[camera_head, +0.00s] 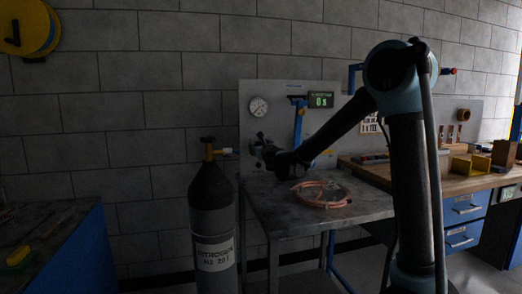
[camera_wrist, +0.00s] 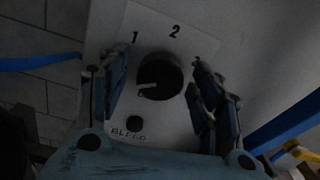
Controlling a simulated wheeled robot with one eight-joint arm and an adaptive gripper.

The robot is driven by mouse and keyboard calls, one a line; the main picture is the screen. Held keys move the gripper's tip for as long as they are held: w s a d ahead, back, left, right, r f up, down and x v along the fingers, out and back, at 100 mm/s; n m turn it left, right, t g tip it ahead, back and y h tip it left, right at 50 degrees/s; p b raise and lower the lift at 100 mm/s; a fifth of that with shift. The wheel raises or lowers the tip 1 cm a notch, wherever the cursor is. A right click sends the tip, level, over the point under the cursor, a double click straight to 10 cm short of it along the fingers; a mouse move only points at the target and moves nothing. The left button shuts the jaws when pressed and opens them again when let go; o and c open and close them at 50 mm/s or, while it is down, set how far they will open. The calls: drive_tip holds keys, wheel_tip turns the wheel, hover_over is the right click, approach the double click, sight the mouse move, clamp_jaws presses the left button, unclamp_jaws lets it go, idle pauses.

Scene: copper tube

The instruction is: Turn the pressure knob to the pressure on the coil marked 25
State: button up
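The dark round pressure knob (camera_wrist: 160,75) is in the middle of the wrist view, on a pale plate with the marks 1, 2 and BLEED. Its light pointer line points left, slightly down, between 1 and BLEED. My gripper (camera_wrist: 155,77) is open, with one finger on each side of the knob; gaps show on both sides. In the head view my gripper (camera_head: 268,154) is at the grey panel and hides the knob. The copper coil (camera_head: 320,195) lies on the metal table; no number on it is readable.
A round gauge (camera_head: 258,107) and a green-lit display (camera_head: 320,100) are on the panel. A dark nitrogen cylinder (camera_head: 212,215) stands left of the metal table (camera_head: 275,210). A wooden workbench (camera_head: 435,178) is at the right, a blue bench (camera_head: 75,250) at the left.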

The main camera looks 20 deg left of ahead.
drive_tip(key=c, duration=0.9)
drive_tip(key=shift+m, duration=0.3)
drive_tip(key=shift+d+f+m+g+y, duration=0.1)
drive_tip(key=shift+m+g+y, duration=0.1)
drive_tip(key=shift+m, duration=8.4)
drive_tip(key=shift+d+f+m+g+y, duration=0.1)
drive_tip(key=shift+m+y, duration=0.1)
drive_tip(key=shift+m, duration=8.4)
drive_tip(key=shift+w, duration=0.1)
